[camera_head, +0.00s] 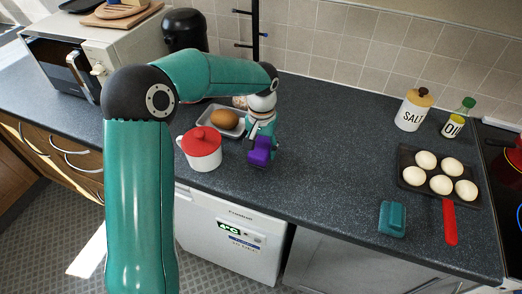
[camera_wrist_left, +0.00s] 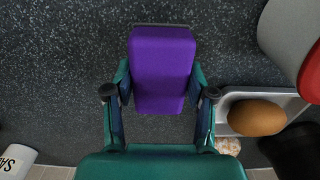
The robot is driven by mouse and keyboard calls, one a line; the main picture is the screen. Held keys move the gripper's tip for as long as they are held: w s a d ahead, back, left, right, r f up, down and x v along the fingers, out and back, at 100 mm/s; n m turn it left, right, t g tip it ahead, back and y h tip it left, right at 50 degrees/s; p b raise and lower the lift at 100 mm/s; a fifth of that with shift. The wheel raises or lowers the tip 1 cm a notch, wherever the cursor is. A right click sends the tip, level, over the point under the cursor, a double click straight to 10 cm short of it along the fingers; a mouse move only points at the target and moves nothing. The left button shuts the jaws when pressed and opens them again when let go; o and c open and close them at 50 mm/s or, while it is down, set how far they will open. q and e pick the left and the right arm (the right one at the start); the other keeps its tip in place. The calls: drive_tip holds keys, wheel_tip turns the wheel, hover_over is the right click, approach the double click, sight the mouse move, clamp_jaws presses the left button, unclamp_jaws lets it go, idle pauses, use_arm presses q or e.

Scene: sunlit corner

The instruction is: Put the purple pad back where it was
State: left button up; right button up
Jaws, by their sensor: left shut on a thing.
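The purple pad (camera_head: 260,152) is a small block near the middle of the counter in the head view. In the left wrist view the purple pad (camera_wrist_left: 162,68) sits between the two fingers. My left gripper (camera_head: 262,140) points down at the counter and is shut on the pad; its fingers show on both sides of it in the left wrist view (camera_wrist_left: 160,95). I cannot tell whether the pad touches the counter or is just above it. My right gripper is not in view.
A white pot with a red lid (camera_head: 203,146) and a tray (camera_head: 212,112) with a brown roll (camera_head: 224,118) stand left of the gripper. A teal block (camera_head: 393,218), a pan (camera_head: 414,190) of several white balls and a salt jar (camera_head: 412,110) are right. Counter between is clear.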

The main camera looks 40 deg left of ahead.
sight(261, 146)
use_arm(q)
drive_tip(key=shift+f, duration=1)
drive_tip(key=shift+f, duration=0.15)
drive_tip(key=o, duration=1.1)
wheel_tip(261, 146, up, 12)
drive_tip(key=shift+r, duration=0.2)
drive_tip(key=shift+s, duration=0.1)
